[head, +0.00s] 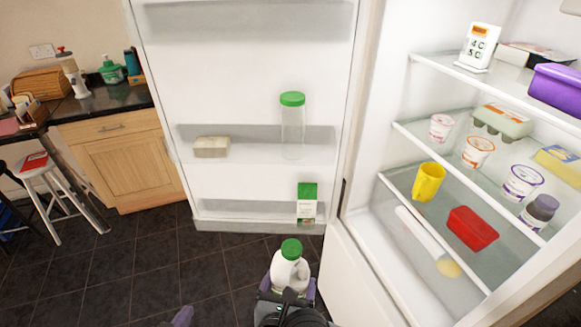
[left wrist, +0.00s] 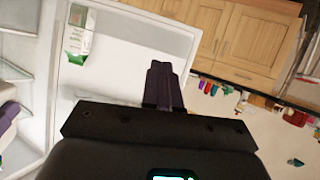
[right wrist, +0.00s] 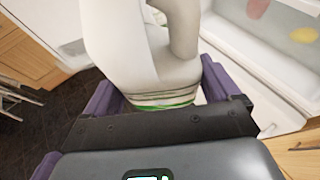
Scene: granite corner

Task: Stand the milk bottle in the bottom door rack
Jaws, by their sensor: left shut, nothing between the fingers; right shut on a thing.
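The milk bottle (head: 289,272), white with a green cap, is upright at the bottom middle of the head view. My right gripper (head: 287,290) is shut on it, and the bottle's white body and handle (right wrist: 150,45) fill the upper middle of the right wrist view. The bottom door rack (head: 245,208) runs along the foot of the open fridge door, beyond the bottle. A green-and-white carton (head: 307,205) stands at its right end. My left gripper (head: 183,317) shows only as a purple tip at the bottom edge; its fingers (left wrist: 163,85) are shut and empty.
The bottom rack is clear left of the carton. The rack above holds a pale box (head: 211,147) and a clear green-lidded jar (head: 292,125). The fridge shelves (head: 400,195) and white fridge front (head: 355,280) lie to the right. Dark floor tiles lie left.

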